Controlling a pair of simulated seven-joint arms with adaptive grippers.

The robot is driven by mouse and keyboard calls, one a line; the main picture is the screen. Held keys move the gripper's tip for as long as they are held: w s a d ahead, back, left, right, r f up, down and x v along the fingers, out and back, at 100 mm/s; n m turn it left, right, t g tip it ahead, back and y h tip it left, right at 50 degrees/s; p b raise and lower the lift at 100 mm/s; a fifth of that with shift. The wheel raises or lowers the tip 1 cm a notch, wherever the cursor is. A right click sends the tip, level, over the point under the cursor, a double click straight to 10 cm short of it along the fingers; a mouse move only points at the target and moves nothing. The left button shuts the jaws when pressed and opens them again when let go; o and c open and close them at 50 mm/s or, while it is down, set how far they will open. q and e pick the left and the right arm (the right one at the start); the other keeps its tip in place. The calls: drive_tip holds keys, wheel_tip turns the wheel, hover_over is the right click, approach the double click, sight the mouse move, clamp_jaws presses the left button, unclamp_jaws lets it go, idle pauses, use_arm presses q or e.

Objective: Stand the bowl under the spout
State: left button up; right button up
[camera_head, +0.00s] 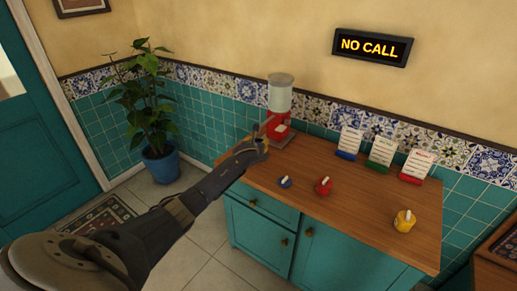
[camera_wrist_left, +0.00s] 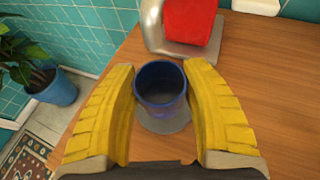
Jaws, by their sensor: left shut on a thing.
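A small dark blue bowl (camera_wrist_left: 161,84) is between the yellow fingers of my left gripper (camera_wrist_left: 162,100) in the wrist view, which is shut on it. The bowl looks upright and empty. A grey round patch (camera_wrist_left: 165,120) lies under it on the wood; I cannot tell if it is a disc or a shadow. The red dispenser with a clear top (camera_head: 280,100) stands at the back left of the counter, and its red body (camera_wrist_left: 188,20) is just beyond the bowl. A silver curved part (camera_wrist_left: 152,22) is beside that body. In the head view my left gripper (camera_head: 258,145) hides the bowl.
Small blue (camera_head: 285,182), red (camera_head: 324,186) and yellow (camera_head: 404,221) pieces with white tops sit on the wooden counter (camera_head: 360,205). Blue, green and red card holders (camera_head: 381,152) stand along the back. A potted plant (camera_head: 160,165) is left of the counter.

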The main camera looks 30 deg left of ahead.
use_arm(q)
drive_tip(key=shift+w+a, duration=0.2)
drive_tip(key=shift+w, duration=0.3)
drive_tip(key=shift+f, duration=1.7)
drive_tip(key=shift+f, duration=0.1)
drive_tip(key=o, duration=1.3)
drive_tip(key=shift+v, duration=6)
